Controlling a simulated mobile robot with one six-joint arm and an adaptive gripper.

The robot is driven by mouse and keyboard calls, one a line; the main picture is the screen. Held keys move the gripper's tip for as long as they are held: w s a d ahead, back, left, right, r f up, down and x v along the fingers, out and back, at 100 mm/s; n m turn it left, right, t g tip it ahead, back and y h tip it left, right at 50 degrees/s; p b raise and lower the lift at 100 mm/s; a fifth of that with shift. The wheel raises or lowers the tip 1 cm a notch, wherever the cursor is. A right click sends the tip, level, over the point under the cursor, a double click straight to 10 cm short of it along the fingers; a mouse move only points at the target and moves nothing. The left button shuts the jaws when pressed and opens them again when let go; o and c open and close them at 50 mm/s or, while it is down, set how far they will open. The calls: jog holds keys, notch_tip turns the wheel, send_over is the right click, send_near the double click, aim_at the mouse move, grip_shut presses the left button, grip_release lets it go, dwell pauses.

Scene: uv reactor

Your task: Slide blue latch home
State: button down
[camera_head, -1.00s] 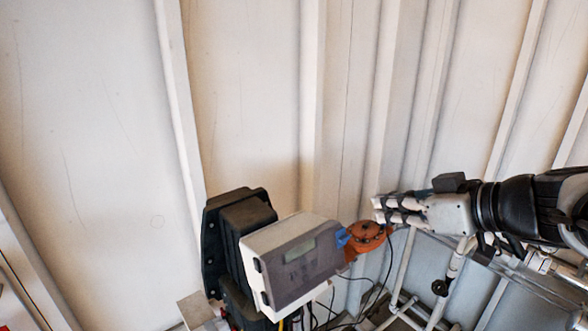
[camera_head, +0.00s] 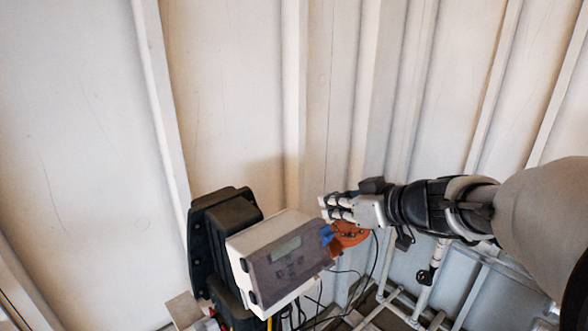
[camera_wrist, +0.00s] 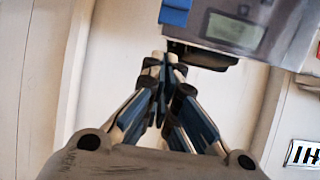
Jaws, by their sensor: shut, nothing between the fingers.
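In the wrist view the blue latch (camera_wrist: 175,12) is at the top, cut by the frame edge, left of the box's display. My gripper (camera_head: 322,207) is in front of the latch's side of the box, its tips just above the latch in the head view. In the wrist view my gripper (camera_wrist: 166,58) has its fingertips together and empty, below the latch. I cannot tell whether they touch the box.
A black case (camera_head: 222,235) stands behind the box on the left. Thin black cables (camera_head: 377,265) hang below the orange part, near white pipes (camera_head: 417,285). A ribbed white wall (camera_head: 235,100) is behind; a label (camera_wrist: 303,154) shows lower right in the wrist view.

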aim_at(324, 223)
jog(key=shift+s+d+f, duration=0.15)
jog(key=shift+f, duration=0.45)
jog(key=shift+s+d+f, duration=0.1)
jog(key=shift+s+f, duration=0.1)
jog(key=shift+f, duration=0.45)
jog(key=shift+s+d+f, duration=0.15)
jog(key=shift+f, duration=0.45)
jog(key=shift+f, duration=0.1)
